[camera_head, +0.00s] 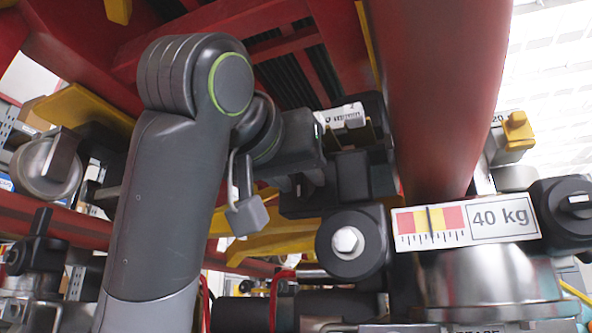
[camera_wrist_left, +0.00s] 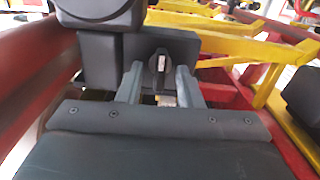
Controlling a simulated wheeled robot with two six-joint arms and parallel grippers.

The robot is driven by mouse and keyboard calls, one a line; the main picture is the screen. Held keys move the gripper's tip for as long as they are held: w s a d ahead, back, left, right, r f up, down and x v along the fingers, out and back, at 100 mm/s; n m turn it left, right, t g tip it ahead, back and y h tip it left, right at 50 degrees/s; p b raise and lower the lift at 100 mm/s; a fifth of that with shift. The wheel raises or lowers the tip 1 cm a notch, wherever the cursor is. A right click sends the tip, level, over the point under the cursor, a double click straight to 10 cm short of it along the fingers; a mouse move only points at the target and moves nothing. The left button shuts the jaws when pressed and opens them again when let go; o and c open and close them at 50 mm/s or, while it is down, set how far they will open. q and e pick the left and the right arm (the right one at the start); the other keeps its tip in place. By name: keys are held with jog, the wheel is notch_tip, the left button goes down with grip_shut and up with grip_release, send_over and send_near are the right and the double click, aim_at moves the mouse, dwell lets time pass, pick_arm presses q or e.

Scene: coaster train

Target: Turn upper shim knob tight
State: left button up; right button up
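A small dark knob (camera_wrist_left: 160,63) with a pale mark, seemingly the upper shim knob, sits on a dark block (camera_wrist_left: 190,45) in the left wrist view. The pale mark looks roughly upright. My left gripper (camera_wrist_left: 158,82) has its two grey fingers apart, one on each side below the knob, with gaps visible between. I cannot tell whether the tips reach around it. In the head view my left gripper (camera_head: 350,132) is up at the dark block beside the red tube, under a partly hidden white label (camera_head: 340,113). The knob is hidden there. My right gripper does not show.
A thick red tube (camera_head: 440,90) stands right of the gripper. Below it are a "40 kg" scale plate (camera_head: 466,221), a black round piece with a hex bolt (camera_head: 347,241) and another dark knob (camera_head: 575,205). Yellow beams (camera_wrist_left: 280,65) and red frame parts crowd around.

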pick_arm(q)
jog(key=shift+c, duration=0.3)
jog(key=c, duration=0.6)
jog(key=shift+c, duration=0.2)
jog(key=shift+m+b, duration=0.3)
jog(key=shift+f+m+b, duration=0.1)
jog(key=shift+m+b, duration=0.5)
jog(key=shift+m, duration=0.3)
jog(key=m+b, duration=0.1)
jog(key=m, duration=0.3)
jog(key=shift+d+m+b, duration=0.1)
jog(key=shift+m+b, duration=0.2)
jog(key=shift+b, duration=0.1)
jog(key=m+b, duration=0.1)
jog(key=m, duration=0.4)
jog(key=shift+s+d, duration=0.1)
jog(key=m+b, duration=0.1)
jog(key=m, duration=0.5)
jog(key=shift+f, duration=0.15)
jog(key=shift+m, duration=0.4)
